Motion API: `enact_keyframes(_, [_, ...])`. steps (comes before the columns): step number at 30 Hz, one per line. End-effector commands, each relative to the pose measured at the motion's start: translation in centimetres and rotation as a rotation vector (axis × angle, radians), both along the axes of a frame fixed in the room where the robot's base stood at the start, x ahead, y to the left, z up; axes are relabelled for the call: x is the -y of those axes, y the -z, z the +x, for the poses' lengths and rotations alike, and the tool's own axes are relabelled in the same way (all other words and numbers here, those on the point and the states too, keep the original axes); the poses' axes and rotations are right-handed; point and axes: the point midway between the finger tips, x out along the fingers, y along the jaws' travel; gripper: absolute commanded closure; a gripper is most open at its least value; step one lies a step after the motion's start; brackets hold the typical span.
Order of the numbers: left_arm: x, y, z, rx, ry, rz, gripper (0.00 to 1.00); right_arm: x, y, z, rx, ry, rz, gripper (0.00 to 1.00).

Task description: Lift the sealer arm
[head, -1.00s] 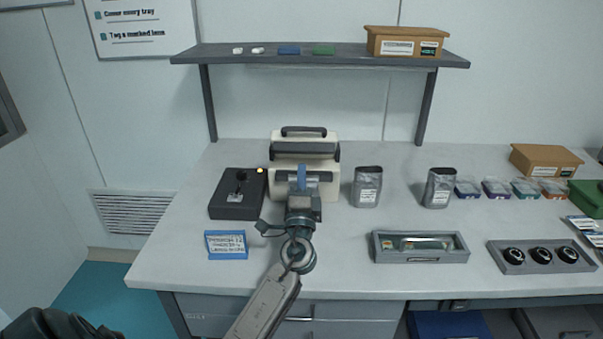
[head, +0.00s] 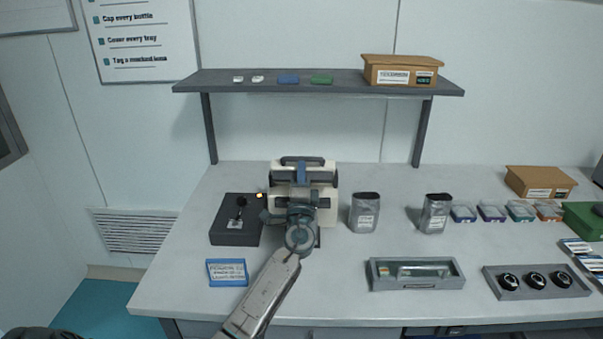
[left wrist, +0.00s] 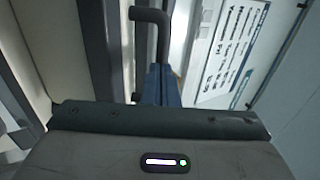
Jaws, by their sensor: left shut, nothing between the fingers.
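The sealer (head: 330,214) is a cream box machine on the table, with a dark sealer arm (head: 328,179) across its upper part and a dark looped handle (head: 302,160) on top. My left gripper (head: 302,172) has blue fingers, shut and empty, in front of the sealer arm just below the handle. My forearm and wrist hide part of the sealer's front. In the left wrist view the blue fingers (left wrist: 160,85) point toward the dark bent handle (left wrist: 150,17), close to it; contact cannot be told. My right gripper is not in view.
A black control box (head: 236,220) with a knob stands left of the sealer, a blue-edged label (head: 228,272) before it. Two silver pouches (head: 364,213) stand to the right. A grey tray (head: 416,274) lies front right. A shelf (head: 220,82) spans above, behind the sealer.

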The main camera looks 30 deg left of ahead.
Motion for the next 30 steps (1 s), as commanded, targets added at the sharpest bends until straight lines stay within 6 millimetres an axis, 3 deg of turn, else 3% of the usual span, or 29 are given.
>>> enact_keyframes(5, [-0.1, -0.5, 0.1, -0.011, 0.0, -0.008, 1.0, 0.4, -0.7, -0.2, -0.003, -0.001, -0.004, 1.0])
enact_keyframes(16, [-1.1, -2.7, 1.7, -0.112, 0.0, -0.068, 1.0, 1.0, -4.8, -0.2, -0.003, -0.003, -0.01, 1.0])
enact_keyframes(30, [-3.5, -5.6, 5.7, -0.109, -0.001, -0.067, 1.0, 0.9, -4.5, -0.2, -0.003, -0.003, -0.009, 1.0])
